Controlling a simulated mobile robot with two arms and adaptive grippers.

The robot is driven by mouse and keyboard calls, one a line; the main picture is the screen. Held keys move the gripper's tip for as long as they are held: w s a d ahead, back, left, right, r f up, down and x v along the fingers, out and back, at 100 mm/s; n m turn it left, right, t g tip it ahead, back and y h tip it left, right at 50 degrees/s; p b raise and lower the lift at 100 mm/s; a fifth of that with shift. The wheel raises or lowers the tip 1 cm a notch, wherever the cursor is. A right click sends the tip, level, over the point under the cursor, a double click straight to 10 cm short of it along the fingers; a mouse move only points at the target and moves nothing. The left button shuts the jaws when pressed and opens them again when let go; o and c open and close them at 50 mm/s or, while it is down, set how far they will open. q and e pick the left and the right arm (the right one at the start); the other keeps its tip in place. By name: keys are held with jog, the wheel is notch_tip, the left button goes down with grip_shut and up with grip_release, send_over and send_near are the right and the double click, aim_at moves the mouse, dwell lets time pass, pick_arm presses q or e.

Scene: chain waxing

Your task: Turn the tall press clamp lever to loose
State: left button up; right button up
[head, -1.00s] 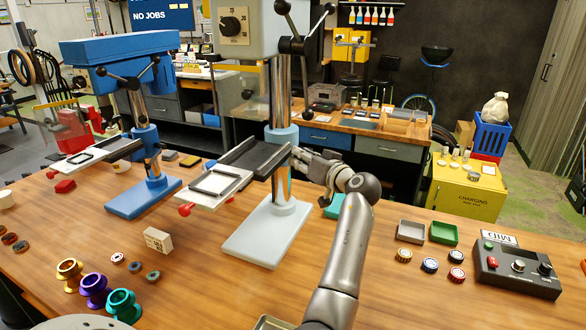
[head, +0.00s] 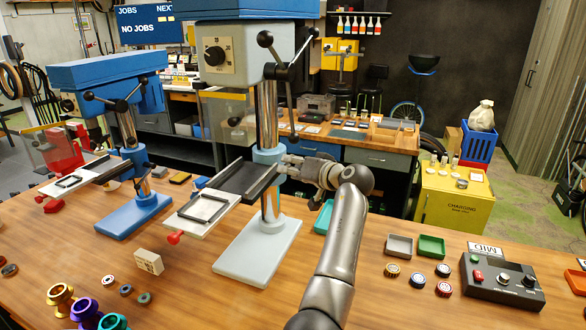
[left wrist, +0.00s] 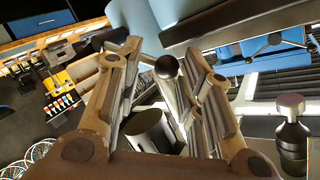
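The tall press (head: 268,105) stands mid-bench with a steel column, a light blue collar (head: 268,155) and a pale base plate (head: 258,250). My left gripper (head: 290,166) is at the right side of the column, close to the collar and the tray support. In the left wrist view my left gripper (left wrist: 163,62) has its fingers apart. A black ball knob (left wrist: 166,67), seemingly the clamp lever's end, shows between them. Contact with it cannot be told. A dark cylinder (left wrist: 150,128) also lies between the fingers. The lever's shaft is mostly hidden. My right gripper is not in view.
A shorter blue press (head: 125,130) stands to the left. The tall press's feed handles (head: 280,72) jut out above my gripper. Small trays (head: 399,246) and a control box (head: 503,280) lie to the right. A teal tray (head: 323,216) sits behind my arm.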

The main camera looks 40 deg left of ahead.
pick_arm(q)
jog(key=v, duration=1.2)
dwell(0.3)
